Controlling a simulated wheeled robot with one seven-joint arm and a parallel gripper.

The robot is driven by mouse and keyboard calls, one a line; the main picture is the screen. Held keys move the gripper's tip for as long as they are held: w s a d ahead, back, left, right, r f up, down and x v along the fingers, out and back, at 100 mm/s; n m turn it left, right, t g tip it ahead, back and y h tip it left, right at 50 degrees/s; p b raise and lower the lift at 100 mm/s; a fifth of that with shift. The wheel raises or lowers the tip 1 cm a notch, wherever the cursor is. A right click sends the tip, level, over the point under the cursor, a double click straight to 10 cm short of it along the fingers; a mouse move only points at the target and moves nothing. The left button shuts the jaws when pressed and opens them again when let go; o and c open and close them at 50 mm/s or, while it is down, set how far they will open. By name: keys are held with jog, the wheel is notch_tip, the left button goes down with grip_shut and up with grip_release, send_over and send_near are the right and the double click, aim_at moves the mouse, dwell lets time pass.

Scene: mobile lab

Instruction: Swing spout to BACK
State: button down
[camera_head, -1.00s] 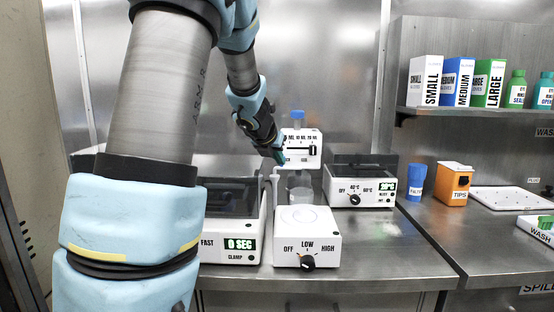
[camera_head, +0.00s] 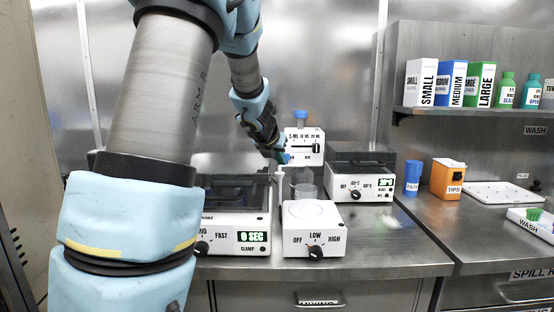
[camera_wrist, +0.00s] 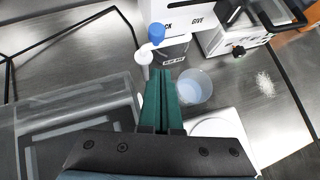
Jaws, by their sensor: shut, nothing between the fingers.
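A white dispenser (camera_head: 304,147) with a scale on its front and a blue top (camera_head: 300,118) stands at the back of the bench. In the wrist view, part of its white body (camera_wrist: 178,14) shows the words "BACK" and "GIVE". A blue piece (camera_wrist: 156,33) and a white upright piece (camera_wrist: 144,57) show beside it; I cannot tell which is the spout. My gripper (camera_head: 283,156) is in front of the dispenser's lower left. In the wrist view my gripper's green fingers (camera_wrist: 164,76) are shut and empty, just below the blue piece, with no clear contact.
A clear beaker (camera_head: 306,190) stands below the dispenser, behind a white hotplate (camera_head: 312,240). A lidded shaker (camera_head: 233,235) is left, and a lidded heater (camera_head: 360,188) right. A blue cup (camera_head: 413,178) and orange tips box (camera_head: 447,179) stand farther right.

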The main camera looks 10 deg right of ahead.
jog(key=p+v, duration=0.1)
jog(key=v, duration=0.2)
jog(key=a+p+v, duration=0.1)
jog(key=v, duration=0.2)
jog(key=w+p+v, duration=0.1)
jog(key=v, duration=0.3)
jog(key=shift+a, duration=0.2)
jog(key=shift+s, duration=0.1)
